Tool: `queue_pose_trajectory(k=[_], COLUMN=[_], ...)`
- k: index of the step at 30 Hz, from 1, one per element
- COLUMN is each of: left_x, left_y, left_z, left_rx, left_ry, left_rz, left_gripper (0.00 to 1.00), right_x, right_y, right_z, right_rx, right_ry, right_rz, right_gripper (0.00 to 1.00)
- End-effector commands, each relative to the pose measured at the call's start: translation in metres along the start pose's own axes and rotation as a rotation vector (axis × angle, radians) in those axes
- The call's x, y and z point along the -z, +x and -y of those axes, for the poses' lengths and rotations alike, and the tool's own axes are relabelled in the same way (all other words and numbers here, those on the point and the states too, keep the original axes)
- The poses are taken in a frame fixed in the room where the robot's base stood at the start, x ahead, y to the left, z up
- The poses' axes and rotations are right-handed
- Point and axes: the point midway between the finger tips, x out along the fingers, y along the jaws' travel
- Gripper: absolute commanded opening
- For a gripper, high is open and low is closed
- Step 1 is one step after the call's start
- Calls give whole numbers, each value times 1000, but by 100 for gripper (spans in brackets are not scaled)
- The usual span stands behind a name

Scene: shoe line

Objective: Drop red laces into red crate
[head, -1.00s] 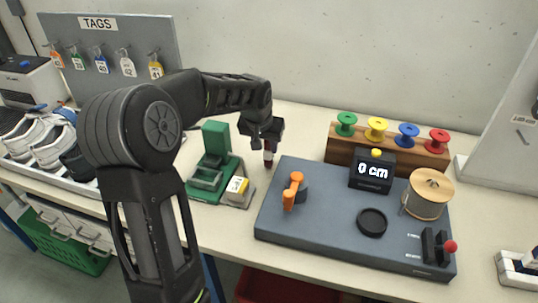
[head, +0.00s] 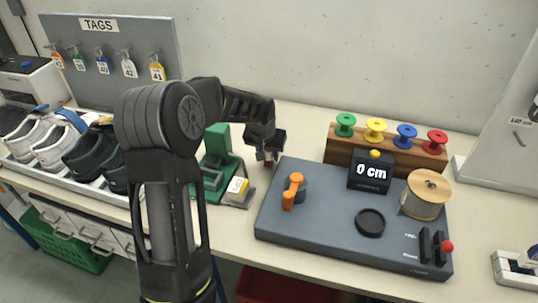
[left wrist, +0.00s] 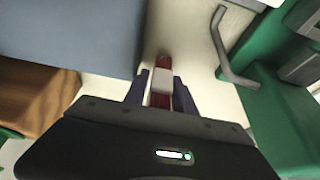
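My left gripper (head: 267,158) is low beside the left edge of the grey measuring board, next to the green press. In the left wrist view its two fingers (left wrist: 160,92) are closed on a narrow red bundle with a white band, the red laces (left wrist: 161,64). In the head view the laces are mostly hidden by the gripper. The red crate (head: 285,287) is below the table's front edge, at the bottom of the head view, and only part of it shows. My right gripper is not in view.
The grey board (head: 325,225) carries an orange clamp, a display reading 0 cm, a spool and a red-knobbed lever. The green press (head: 217,165) stands left of my gripper. A rack of coloured spools (head: 388,148) is behind. Shoes on a tray (head: 20,165) are at left.

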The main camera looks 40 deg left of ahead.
Motion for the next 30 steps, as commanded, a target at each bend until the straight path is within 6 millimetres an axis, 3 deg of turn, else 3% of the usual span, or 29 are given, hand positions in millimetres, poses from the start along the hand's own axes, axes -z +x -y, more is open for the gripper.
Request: queue_pose_trajectory(k=[12,24,30], left_x=[0,0,0], left_y=[0,0,0], left_z=[0,0,0], left_rx=[0,0,0], left_ry=[0,0,0], left_rz=[0,0,0], left_gripper=[32,0,0], right_x=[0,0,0], right_y=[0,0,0], right_z=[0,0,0], right_rx=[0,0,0], right_ry=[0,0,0], right_rz=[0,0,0], right_gripper=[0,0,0])
